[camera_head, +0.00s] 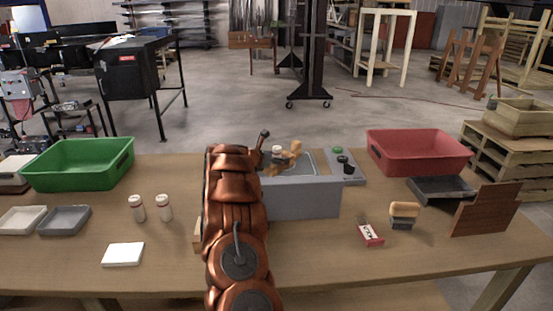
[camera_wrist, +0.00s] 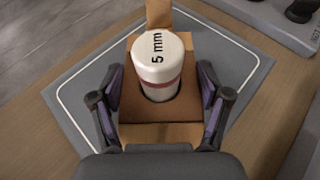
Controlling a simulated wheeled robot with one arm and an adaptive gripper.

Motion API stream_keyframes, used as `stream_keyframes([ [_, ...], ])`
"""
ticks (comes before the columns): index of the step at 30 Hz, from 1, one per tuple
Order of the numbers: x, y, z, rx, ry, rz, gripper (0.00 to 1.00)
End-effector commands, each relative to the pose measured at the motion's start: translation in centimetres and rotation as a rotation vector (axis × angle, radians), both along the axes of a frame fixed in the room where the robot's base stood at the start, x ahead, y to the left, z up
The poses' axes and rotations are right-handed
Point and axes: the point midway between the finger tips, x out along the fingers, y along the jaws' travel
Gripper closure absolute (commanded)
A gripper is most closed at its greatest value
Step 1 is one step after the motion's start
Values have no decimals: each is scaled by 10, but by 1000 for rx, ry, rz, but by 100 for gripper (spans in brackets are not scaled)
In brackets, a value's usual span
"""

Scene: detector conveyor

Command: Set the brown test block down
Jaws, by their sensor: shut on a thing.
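The brown test block (camera_wrist: 132,106) sits between my gripper's fingers in the wrist view. A white cylinder (camera_wrist: 158,60) marked "5 mm", with a red band, stands in the block's square opening. My gripper (camera_wrist: 160,112) is shut on the block, with a dark finger on each side. A grey pad (camera_wrist: 78,100) with a white outline lies beneath; I cannot tell whether the block touches it. In the head view, tan parts of the block (camera_head: 289,158) and the white cap (camera_head: 278,150) show beyond my arm, over the grey conveyor unit (camera_head: 310,199). My fingers are mostly hidden there.
A control panel (camera_head: 345,168) with a green button stands right of the pad. A green bin (camera_head: 70,178), two white bottles (camera_head: 164,208) and a white tile (camera_head: 123,255) are left. A red bin (camera_head: 415,155), a small red box (camera_head: 370,234) and a tan-and-grey block (camera_head: 404,211) are right.

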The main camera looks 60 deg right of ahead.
Motion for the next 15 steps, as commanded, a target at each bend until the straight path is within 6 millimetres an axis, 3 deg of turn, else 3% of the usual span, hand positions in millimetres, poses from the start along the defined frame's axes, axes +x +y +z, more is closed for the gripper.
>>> stream_keyframes([
  [1, 1, 0, -2, -1, 0, 1, 75],
  [2, 0, 0, -1, -1, 0, 0, 22],
  [8, 0, 0, -1, 0, 0, 0, 1],
  [15, 0, 0, -1, 0, 0, 0, 0],
])
